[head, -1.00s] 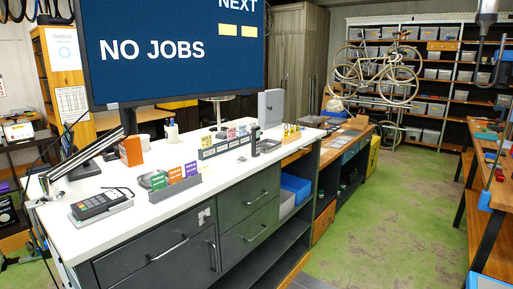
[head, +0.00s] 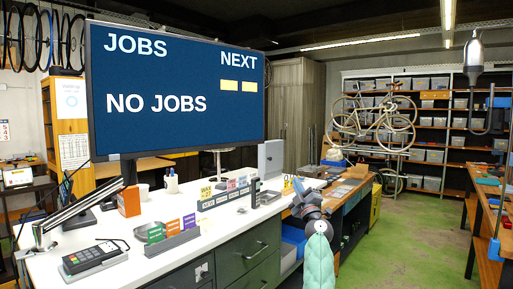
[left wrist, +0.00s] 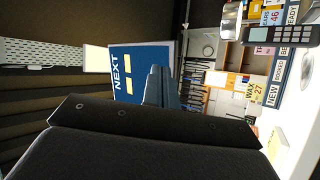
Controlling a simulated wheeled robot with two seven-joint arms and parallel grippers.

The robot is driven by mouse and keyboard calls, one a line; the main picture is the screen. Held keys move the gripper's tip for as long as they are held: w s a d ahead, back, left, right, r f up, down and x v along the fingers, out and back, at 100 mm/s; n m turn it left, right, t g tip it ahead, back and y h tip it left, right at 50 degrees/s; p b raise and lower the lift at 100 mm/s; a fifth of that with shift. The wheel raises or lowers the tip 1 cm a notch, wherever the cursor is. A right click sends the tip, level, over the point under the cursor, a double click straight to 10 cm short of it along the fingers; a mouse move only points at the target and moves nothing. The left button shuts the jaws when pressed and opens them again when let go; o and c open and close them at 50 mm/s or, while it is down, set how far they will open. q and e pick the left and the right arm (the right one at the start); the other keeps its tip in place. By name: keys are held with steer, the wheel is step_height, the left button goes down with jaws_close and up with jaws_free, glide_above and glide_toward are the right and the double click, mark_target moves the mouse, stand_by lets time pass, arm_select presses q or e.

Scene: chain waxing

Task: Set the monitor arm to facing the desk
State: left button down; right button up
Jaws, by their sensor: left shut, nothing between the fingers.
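The monitor (head: 178,80) is a large blue screen reading "JOBS", "NEXT" and "NO JOBS", standing over the left part of the white counter in the head view. Its screen is turned toward me. The monitor arm (head: 80,205) is a slim jointed pole rising from a base at the counter's left end to behind the screen. My left gripper (head: 299,186) is over the counter's front edge, right of the monitor and apart from it. In the left wrist view, its fingers (left wrist: 160,88) are shut and empty, with the screen (left wrist: 130,75) beyond. My right gripper is not in view.
The white counter (head: 140,262) holds a card terminal (head: 95,258), an orange box (head: 129,201), coloured cards (head: 170,228) and a row of small labels (head: 225,199). Drawers (head: 250,250) lie below. Green floor to the right is clear.

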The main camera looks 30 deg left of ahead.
mark_target(251, 142)
arm_select(q)
steer(key=a+r+n+g+h, duration=0.2)
steer(key=a+r+n+g, duration=0.4)
steer(key=r+n+g, duration=0.4)
step_height(251, 142, up, 3)
steer(key=shift+a+r+g, duration=0.1)
steer(key=shift+a+g, duration=0.05)
steer(key=shift+g, duration=0.35)
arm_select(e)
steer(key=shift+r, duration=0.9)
